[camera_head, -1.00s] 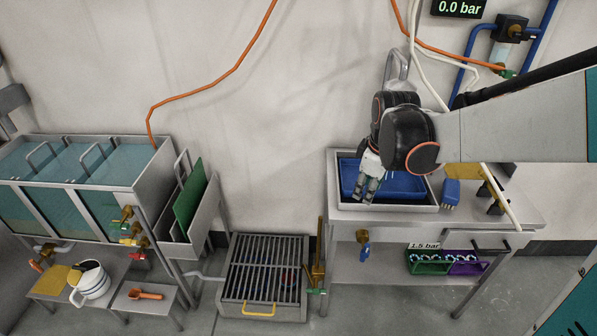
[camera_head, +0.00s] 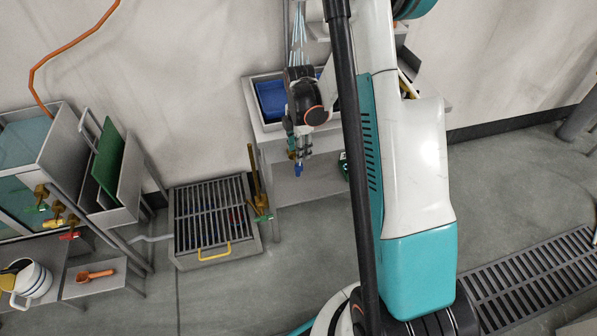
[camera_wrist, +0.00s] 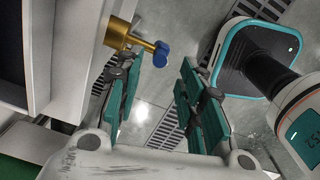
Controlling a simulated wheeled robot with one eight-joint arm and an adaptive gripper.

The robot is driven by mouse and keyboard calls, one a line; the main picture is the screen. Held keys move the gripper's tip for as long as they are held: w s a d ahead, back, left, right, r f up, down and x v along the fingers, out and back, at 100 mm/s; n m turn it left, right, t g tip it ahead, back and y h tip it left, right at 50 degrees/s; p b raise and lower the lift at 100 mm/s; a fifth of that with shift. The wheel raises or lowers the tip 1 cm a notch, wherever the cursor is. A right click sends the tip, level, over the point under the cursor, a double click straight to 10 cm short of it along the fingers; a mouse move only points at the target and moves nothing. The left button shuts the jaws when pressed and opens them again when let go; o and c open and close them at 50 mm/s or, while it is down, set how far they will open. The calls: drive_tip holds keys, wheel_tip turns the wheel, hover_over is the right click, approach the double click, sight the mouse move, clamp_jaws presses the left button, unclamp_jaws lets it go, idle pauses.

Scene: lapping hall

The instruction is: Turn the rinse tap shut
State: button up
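The rinse tap, a brass valve with a blue handle, hangs below the front of the sink bench; its blue end (camera_head: 298,168) shows just under my gripper (camera_head: 301,156) in the head view. In the wrist view the brass body (camera_wrist: 118,34) comes out from the bench at left, and the blue handle (camera_wrist: 161,53) lies between and slightly beyond the tips of my gripper (camera_wrist: 160,68). The fingers are apart with nothing between their pads. The handle looks nearer the left finger; whether it touches is unclear.
The sink bench (camera_head: 262,134) holds a blue basin (camera_head: 271,101). Tanks with green, yellow and red taps (camera_head: 68,236) are at far left. My arm hides the bench's right side.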

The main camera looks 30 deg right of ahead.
sight(299, 170)
wheel_tip(299, 170, down, 11)
drive_tip(key=b, duration=0.4)
drive_tip(key=shift+w, duration=0.1)
clamp_jaws()
